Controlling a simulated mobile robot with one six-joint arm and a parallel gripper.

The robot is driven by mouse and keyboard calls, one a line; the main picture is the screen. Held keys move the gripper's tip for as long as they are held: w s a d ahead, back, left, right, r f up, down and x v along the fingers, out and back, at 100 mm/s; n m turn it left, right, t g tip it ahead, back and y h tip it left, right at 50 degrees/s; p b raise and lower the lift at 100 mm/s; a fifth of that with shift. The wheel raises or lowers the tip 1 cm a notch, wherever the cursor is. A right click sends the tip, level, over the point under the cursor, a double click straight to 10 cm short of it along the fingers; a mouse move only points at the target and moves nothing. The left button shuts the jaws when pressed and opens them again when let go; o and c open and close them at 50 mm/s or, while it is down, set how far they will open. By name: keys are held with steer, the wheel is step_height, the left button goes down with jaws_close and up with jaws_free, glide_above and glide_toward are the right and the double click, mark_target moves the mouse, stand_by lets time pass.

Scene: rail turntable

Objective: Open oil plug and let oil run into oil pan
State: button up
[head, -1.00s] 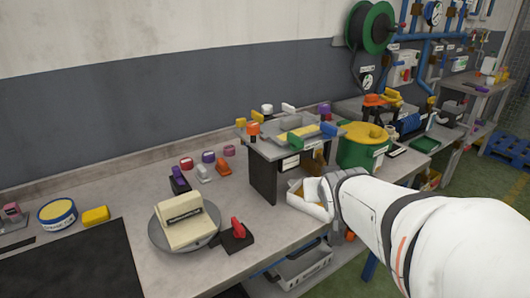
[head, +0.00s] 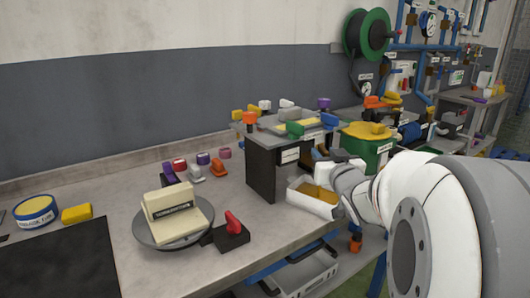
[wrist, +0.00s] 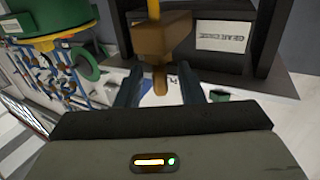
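A gear case (head: 275,172) with a dark side stands on the bench, and its label shows in the wrist view (wrist: 222,38). In the wrist view a brown block (wrist: 162,38) sits at its face, with a tan stub (wrist: 160,80) below it; this looks like the oil plug. My gripper (wrist: 160,92) is open, its two dark fingers either side of the stub with gaps showing. A white pan (head: 313,201) with an orange-yellow inside sits below the gear case in the head view. My arm covers part of it. I cannot tell whether oil is running.
A green bin (head: 368,152) with a yellow top stands behind my arm. A round plate with a cream box (head: 172,213), a red-handled block (head: 232,232) and several coloured pieces are on the bench at left. A grey crate (head: 305,276) is below the bench edge.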

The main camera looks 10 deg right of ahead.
steer(key=shift+w, duration=0.95)
steer(key=shift+c, duration=0.4)
jaws_close()
